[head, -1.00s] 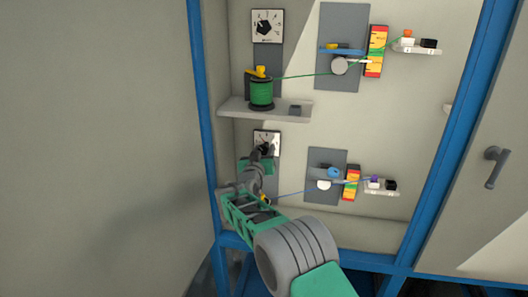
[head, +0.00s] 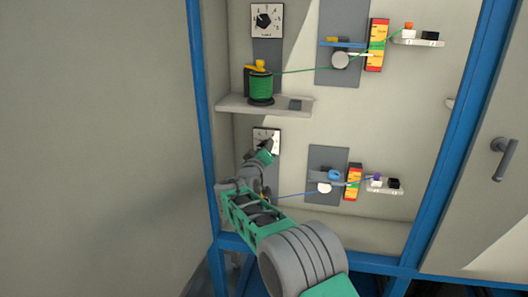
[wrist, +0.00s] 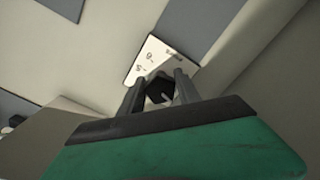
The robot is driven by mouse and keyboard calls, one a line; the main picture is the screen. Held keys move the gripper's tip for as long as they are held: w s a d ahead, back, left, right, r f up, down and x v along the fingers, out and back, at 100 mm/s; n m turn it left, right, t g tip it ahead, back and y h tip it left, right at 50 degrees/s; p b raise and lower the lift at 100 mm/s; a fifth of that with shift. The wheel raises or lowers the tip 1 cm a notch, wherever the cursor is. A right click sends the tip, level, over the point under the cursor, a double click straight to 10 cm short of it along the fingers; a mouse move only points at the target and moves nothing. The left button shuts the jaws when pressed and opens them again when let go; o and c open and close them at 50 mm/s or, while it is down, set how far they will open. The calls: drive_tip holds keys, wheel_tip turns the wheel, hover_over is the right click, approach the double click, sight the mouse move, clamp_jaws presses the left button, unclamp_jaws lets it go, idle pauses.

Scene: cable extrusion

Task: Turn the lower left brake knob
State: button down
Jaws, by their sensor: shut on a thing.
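The lower left brake knob (wrist: 159,90) is a dark knob on a white dial plate (wrist: 150,58) with printed marks. In the head view the lower dial plate (head: 261,134) sits on the back panel under the left shelf, and my gripper (head: 267,146) covers most of its knob. In the wrist view the two grey fingers of my gripper (wrist: 159,88) are shut on the knob, one on each side. The dial's pointer is hidden in the head view.
The upper dial (head: 266,19) is above. A green spool (head: 260,88) stands on the shelf (head: 240,104) over my gripper. A lower grey plate (head: 326,157) with a blue cable is to the right. A blue frame post (head: 203,100) is close on the left.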

drive_tip(key=shift+n, duration=0.5)
drive_tip(key=c, duration=0.9)
unclamp_jaws()
drive_tip(key=b+v, duration=0.2)
drive_tip(key=v, duration=0.6)
